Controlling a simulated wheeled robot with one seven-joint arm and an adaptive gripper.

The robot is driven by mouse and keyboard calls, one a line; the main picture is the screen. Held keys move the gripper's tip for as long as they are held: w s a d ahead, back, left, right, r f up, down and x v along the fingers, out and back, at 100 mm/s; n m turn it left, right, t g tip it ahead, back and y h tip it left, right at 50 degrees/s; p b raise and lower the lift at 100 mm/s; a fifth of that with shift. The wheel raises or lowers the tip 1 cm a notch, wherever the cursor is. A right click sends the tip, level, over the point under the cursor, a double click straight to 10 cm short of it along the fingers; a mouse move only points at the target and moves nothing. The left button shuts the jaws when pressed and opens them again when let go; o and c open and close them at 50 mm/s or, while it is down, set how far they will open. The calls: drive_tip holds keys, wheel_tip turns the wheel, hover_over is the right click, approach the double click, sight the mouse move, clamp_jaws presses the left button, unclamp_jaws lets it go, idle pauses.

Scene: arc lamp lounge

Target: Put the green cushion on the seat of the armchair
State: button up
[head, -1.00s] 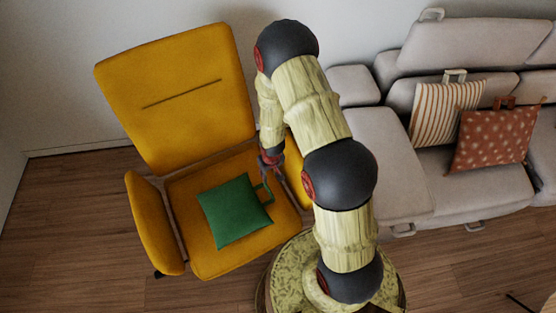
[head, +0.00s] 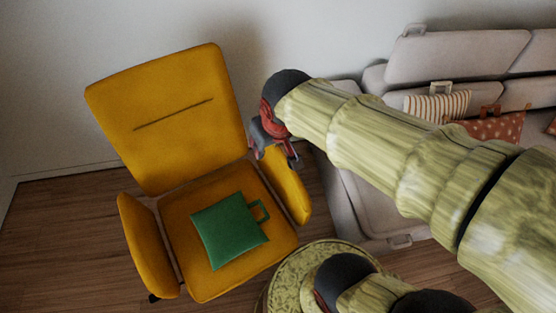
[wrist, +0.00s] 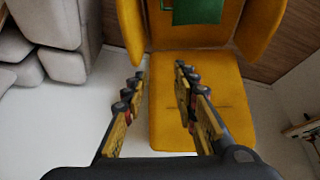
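The green cushion (head: 228,231) lies flat on the seat of the yellow armchair (head: 165,118), its handle loop toward the right. It also shows at the top edge of the wrist view (wrist: 197,11), cut off by the frame. My gripper (head: 275,154) is raised near the chair's right armrest, apart from the cushion. In the wrist view my gripper (wrist: 160,82) has its two fingers spread with nothing between them, and the armchair (wrist: 200,90) shows beyond them.
A grey sofa (head: 455,55) stands at the right, with a striped cushion (head: 436,106) and a rust-red dotted cushion (head: 498,128) partly behind my arm. The wall is close behind the armchair. Bare wooden floor (head: 65,240) lies left of the chair.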

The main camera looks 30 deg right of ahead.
drive_tip(key=s+a+r, duration=0.2)
drive_tip(key=s+r, duration=0.2)
drive_tip(key=s, duration=0.4)
drive_tip(key=shift+s+r+t+y, duration=0.15)
drive_tip(key=shift+s+t+y, duration=0.1)
drive_tip(key=shift+t+y, duration=0.05)
drive_tip(key=shift+d, duration=0.15)
